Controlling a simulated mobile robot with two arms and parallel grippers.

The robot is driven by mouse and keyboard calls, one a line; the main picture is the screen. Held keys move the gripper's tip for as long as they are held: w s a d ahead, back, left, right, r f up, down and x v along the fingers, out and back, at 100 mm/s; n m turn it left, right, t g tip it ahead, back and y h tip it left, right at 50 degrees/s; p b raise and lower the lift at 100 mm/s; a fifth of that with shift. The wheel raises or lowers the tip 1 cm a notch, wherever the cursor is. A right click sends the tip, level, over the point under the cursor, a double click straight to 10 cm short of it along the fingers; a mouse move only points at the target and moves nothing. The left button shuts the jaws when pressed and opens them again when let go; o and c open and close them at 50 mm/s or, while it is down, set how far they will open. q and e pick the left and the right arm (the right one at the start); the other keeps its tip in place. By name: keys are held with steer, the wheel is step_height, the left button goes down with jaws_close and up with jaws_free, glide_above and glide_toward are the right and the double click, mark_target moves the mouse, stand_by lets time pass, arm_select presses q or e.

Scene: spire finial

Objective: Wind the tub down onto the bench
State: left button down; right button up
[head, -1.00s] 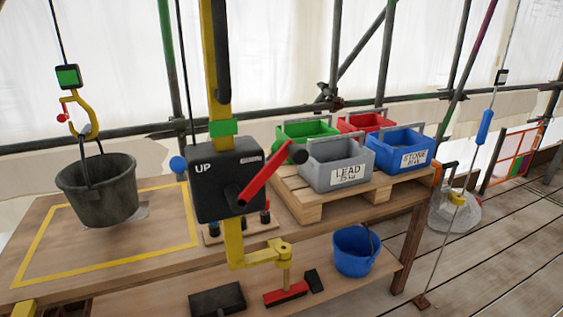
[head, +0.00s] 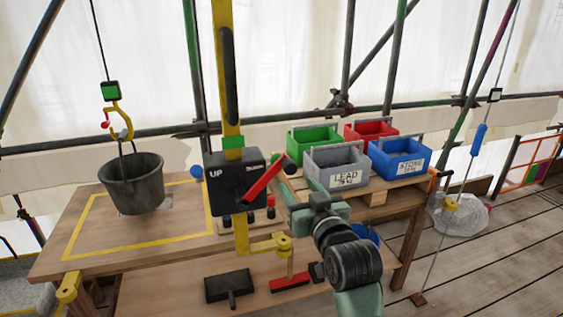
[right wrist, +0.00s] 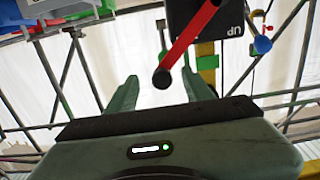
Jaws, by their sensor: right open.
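The dark grey tub (head: 131,184) hangs upright from a yellow hook (head: 123,122) over the yellow-taped rectangle on the bench (head: 110,250). Its shadow shows under it; the gap is hard to judge. The black winch box marked UP (head: 228,182) stands on a yellow post. Its red crank (head: 264,181) slants up to the right, ending in a dark knob. My right gripper (head: 287,180) is open close to the knob. In the right wrist view, the crank knob (right wrist: 162,78) appears between the two open fingers (right wrist: 160,92), not gripped. My left gripper is out of view.
Green, red, grey LEAD (head: 337,167) and blue STONE (head: 399,158) crates stand on a pallet right of the winch. A blue bucket on the lower shelf is mostly hidden by my right arm. A dark float (head: 229,285) and a red brush (head: 290,283) lie below.

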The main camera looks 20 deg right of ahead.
mark_target(291, 169)
step_height(291, 169, up, 2)
steer(key=shift+r, duration=0.15)
steer(key=w+p, duration=0.1)
steer(key=w, duration=0.4)
steer(key=shift+w+a+p, duration=0.15)
steer(key=shift+w+p, duration=0.25)
steer(key=shift+w+f, duration=0.2)
steer(key=shift+w, duration=0.6)
steer(key=shift+c, duration=0.6)
jaws_close()
